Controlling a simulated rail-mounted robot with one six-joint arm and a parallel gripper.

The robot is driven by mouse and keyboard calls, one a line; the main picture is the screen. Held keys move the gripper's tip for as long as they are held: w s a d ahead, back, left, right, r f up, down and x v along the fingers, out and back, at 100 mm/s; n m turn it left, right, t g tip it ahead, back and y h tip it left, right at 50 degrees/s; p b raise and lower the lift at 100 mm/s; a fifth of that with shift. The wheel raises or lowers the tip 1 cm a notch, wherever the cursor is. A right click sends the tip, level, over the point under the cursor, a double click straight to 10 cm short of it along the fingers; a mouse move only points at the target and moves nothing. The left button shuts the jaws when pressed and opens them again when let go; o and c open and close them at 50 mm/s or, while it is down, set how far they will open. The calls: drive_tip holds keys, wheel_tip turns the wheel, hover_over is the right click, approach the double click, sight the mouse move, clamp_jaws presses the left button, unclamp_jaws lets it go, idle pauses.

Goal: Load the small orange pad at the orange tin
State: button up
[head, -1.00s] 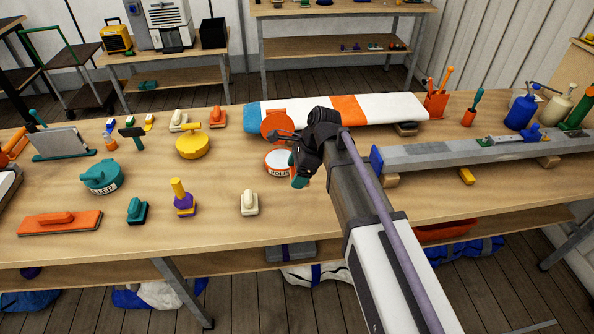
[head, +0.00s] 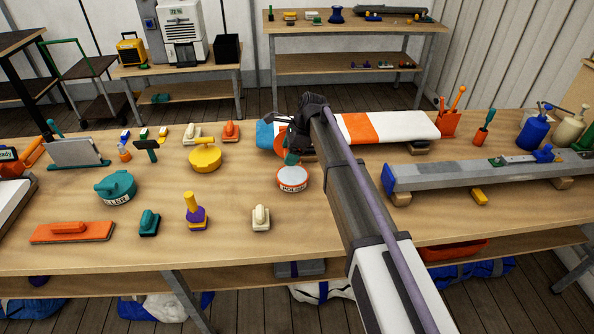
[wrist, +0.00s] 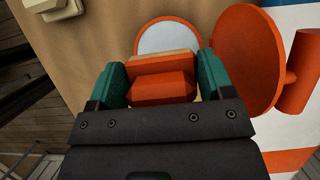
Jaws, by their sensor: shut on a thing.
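My gripper (head: 291,156) is shut on a small orange pad (wrist: 160,90) with a tan layer at its far edge; its teal fingers clasp both sides. In the head view my gripper hides the pad. The open orange tin (head: 292,178), with a white top and lettering on its side, stands on the bench just below my gripper. In the wrist view the tin (wrist: 168,36) shows beyond the pad, partly covered by it. Whether pad and tin touch, I cannot tell. An orange lid (wrist: 245,60) with a knob is beside the tin.
A white, orange and blue board (head: 390,127) lies behind the tin. A long grey spar (head: 470,172) lies to the right. Left are a yellow tin (head: 205,158), a teal tin (head: 115,188), another orange pad (head: 231,131) and a cream pad (head: 261,218). The front middle bench is mostly clear.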

sight(286, 175)
drive_tip(key=shift+w+a, duration=0.1)
drive_tip(key=shift+w, duration=0.25)
drive_tip(key=shift+s+f+b, duration=0.1)
drive_tip(key=shift+f+b, duration=0.15)
drive_tip(key=shift+b, duration=0.05)
wheel_tip(286, 175, down, 6)
drive_tip(key=b, duration=0.5)
drive_tip(key=shift+r, duration=0.25)
drive_tip(key=shift+s+f+b, duration=0.1)
drive_tip(key=shift+f+b, duration=0.45)
drive_tip(key=shift+b, duration=0.2)
idle(0.8)
drive_tip(key=shift+r, duration=0.1)
wheel_tip(286, 175, up, 7)
drive_tip(key=p, duration=0.7)
